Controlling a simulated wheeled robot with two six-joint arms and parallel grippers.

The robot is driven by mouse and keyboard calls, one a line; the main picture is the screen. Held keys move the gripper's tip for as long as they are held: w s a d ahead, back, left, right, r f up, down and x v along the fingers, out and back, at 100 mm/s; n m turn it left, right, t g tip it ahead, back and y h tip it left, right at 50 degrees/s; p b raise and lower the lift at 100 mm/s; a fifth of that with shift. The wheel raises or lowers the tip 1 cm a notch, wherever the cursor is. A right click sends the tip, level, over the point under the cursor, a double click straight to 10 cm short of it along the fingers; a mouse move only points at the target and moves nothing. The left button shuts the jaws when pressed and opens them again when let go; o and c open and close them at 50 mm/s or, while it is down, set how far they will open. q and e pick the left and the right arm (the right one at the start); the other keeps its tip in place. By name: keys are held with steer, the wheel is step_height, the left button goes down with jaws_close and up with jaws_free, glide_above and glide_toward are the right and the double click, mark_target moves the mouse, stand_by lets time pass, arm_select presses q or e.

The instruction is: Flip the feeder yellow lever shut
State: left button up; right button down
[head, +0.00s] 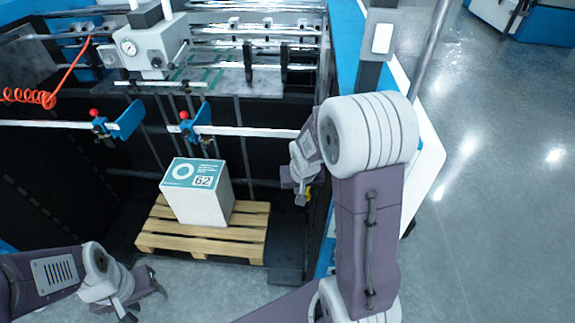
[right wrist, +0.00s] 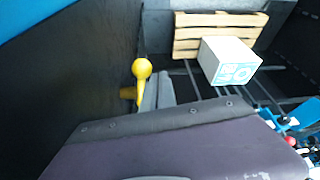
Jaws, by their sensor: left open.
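The yellow lever (right wrist: 141,72) has a round knob and shows in the right wrist view against a dark panel. A small bit of yellow (head: 307,195) also shows below my right gripper (head: 298,180) in the head view, at the inner side of the machine's right wall. In the right wrist view a grey finger of my right gripper (right wrist: 160,92) is right beside the lever; whether it touches it I cannot tell. The jaws are mostly hidden by my own wrist. My left gripper (head: 146,290) is open and empty at the lower left, in front of the pallet.
A white box with a teal label (head: 205,203) stands on a wooden pallet (head: 165,243) inside the machine bay; both also show in the right wrist view. A bar with red-knobbed blue clamps (head: 190,125) crosses above. An orange coiled hose (head: 30,97) hangs left. The floor at right is clear.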

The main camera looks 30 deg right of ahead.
steer(key=shift+s+d, duration=0.25)
steer(key=shift+s, duration=0.2)
stand_by(0.3)
steer(key=shift+r, duration=0.15)
